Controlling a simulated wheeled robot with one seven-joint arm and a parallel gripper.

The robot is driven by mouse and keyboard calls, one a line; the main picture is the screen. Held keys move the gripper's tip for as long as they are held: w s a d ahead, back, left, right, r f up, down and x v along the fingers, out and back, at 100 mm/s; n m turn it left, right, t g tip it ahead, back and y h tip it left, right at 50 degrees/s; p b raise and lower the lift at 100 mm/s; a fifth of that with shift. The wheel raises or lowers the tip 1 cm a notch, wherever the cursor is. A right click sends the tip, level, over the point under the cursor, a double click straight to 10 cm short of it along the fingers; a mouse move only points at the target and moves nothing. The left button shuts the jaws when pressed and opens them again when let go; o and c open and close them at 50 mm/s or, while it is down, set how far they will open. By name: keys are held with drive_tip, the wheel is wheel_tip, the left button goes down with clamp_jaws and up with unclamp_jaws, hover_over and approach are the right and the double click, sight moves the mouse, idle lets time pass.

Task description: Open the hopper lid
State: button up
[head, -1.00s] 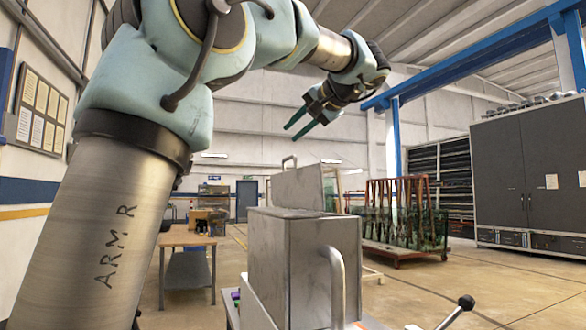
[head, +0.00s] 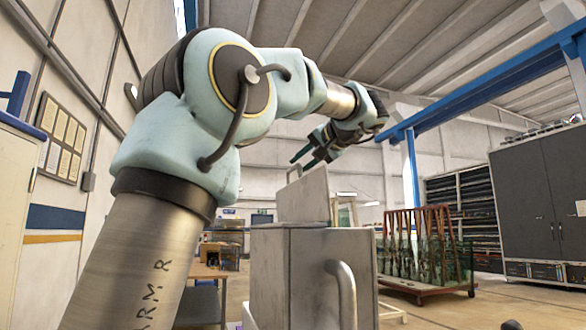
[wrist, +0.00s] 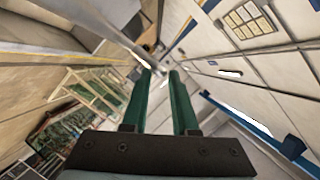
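The metal washer's hopper (head: 310,265) is a grey box at the lower middle of the head view. Its lid (head: 304,198) stands raised and tilted above the box, with a small handle (head: 294,172) on its upper edge. My gripper (head: 300,155) is just above and beside that handle in the picture; contact cannot be made out. The inside of the hopper is hidden from this low angle.
A curved pipe-like handle (head: 343,290) is on the hopper's front. A wooden table (head: 205,270) stands behind at left, and a red rack with glass panes (head: 425,250) at right. A large grey cabinet (head: 540,200) is at far right. Floor shows between them.

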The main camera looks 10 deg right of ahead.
sight(293, 169)
drive_tip(key=shift+p+x, duration=0.4)
drive_tip(key=shift+x, duration=1.75)
clamp_jaws()
